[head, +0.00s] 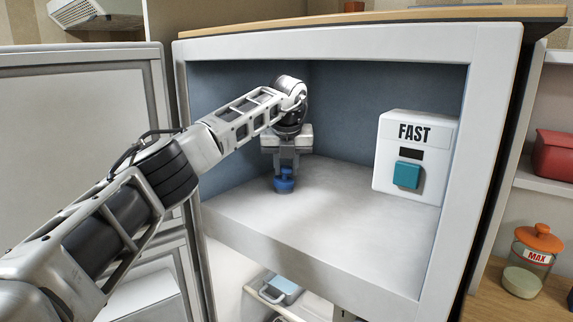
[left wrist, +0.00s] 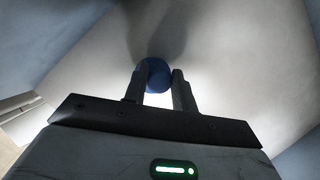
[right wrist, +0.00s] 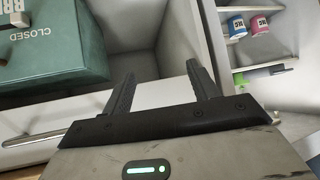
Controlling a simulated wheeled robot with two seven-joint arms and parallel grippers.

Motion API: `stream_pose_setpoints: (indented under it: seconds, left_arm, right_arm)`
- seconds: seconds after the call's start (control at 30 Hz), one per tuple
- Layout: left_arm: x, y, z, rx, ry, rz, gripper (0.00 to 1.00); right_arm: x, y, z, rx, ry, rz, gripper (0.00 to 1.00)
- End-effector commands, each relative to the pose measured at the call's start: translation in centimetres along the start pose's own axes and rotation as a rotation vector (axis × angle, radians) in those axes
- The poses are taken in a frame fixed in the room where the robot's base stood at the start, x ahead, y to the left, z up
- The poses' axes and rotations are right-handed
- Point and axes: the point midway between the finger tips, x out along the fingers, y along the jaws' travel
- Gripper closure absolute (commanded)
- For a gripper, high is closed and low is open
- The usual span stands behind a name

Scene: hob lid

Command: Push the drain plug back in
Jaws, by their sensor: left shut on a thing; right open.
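The blue drain plug (head: 284,184) is at the floor of the open compartment, towards its back left. My left gripper (head: 285,172) points down over it and is shut on it. In the left wrist view the plug (left wrist: 158,75) shows as a round blue top between the two fingertips (left wrist: 160,80). The drain hole is hidden, so I cannot tell how deep the plug sits. My right gripper (right wrist: 160,80) shows in the right wrist view only, with its fingers apart and nothing between them.
A white box marked FAST (head: 416,155) with a teal button stands at the compartment's right wall. The pale compartment floor (head: 350,220) is otherwise clear. A jar marked MAX (head: 528,262) stands at the right. A green box marked CLOSED (right wrist: 50,45) is near my right gripper.

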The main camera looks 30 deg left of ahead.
Motion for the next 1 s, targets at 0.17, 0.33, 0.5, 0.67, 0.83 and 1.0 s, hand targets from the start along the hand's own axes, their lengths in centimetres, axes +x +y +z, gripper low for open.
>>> stream_pose_setpoints:
  seconds: [0.17, 0.33, 0.5, 0.67, 0.83, 1.0]
  left_arm:
    - [0.14, 0.18, -0.04, -0.001, 0.003, 0.005, 1.0]
    - [0.17, 0.18, -0.06, -0.001, 0.003, 0.005, 1.0]
    - [0.33, 0.16, -0.14, -0.001, 0.003, 0.005, 1.0]
    - [0.57, 0.12, -0.27, -0.001, 0.004, 0.005, 1.0]
    - [0.68, 0.09, -0.34, -0.001, 0.004, 0.005, 1.0]
    - [0.71, 0.06, -0.38, 0.0, 0.005, 0.005, 1.0]
  right_arm:
    - [0.0, -0.01, 0.02, 0.0, 0.0, 0.0, 0.41]
    - [-0.01, -0.01, 0.02, 0.0, 0.0, 0.0, 0.41]
    - [-0.02, -0.01, 0.0, 0.0, 0.0, 0.0, 0.41]
    - [-0.04, -0.01, -0.02, 0.0, 0.0, 0.0, 0.41]
    - [-0.04, -0.01, -0.02, 0.0, 0.0, 0.0, 0.41]
    - [-0.03, -0.01, -0.02, 0.0, 0.0, 0.0, 0.41]
